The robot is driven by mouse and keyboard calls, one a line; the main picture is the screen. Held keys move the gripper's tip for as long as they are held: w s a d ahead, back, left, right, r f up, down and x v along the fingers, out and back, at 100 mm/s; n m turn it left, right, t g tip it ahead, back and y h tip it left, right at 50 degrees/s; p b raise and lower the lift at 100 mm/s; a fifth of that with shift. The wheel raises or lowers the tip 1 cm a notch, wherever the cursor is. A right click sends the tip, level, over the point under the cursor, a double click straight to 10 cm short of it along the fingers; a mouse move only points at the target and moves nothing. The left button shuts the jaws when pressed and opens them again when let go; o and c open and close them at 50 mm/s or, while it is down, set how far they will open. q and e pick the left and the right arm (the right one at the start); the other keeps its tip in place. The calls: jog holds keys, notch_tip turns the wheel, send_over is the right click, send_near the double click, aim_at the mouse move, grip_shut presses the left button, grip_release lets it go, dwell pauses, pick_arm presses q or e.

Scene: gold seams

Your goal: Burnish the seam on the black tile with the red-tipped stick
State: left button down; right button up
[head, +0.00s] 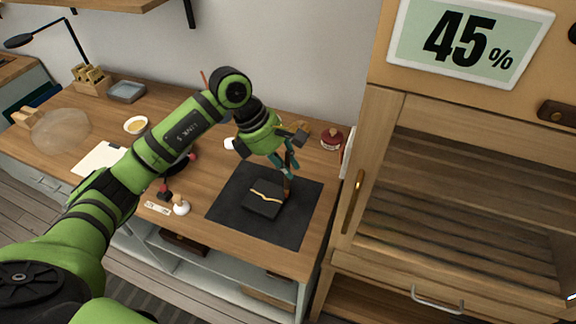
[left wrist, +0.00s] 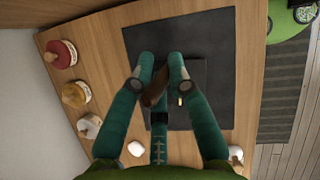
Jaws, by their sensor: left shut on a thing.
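The black tile (head: 262,209) lies on the dark mat (head: 307,213), with a gold seam (head: 266,194) across it. Part of the tile (left wrist: 197,72) also shows in the left wrist view, where my fingers cover much of it. My left gripper (head: 283,165) is above the mat's back part, shut on a brown stick (head: 288,186) that points down. The stick's lower end is close to the tile's right edge; I cannot tell whether it touches. In the left wrist view the stick (left wrist: 153,91) shows between my fingers (left wrist: 160,80). I cannot make out a red tip. My right gripper is not in view.
A red jar (head: 331,141) and an ochre jar stand behind the mat. A white knobbed thing (head: 181,207) and a small label (head: 157,208) lie left of it. A wooden cabinet (head: 380,150) stands close on the right. A sign (head: 468,42) reads 45%.

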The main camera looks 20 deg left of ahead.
aim_at(286, 151)
pick_arm(q)
jog(key=shift+r+p, duration=0.8)
jog(key=shift+r, duration=1.15)
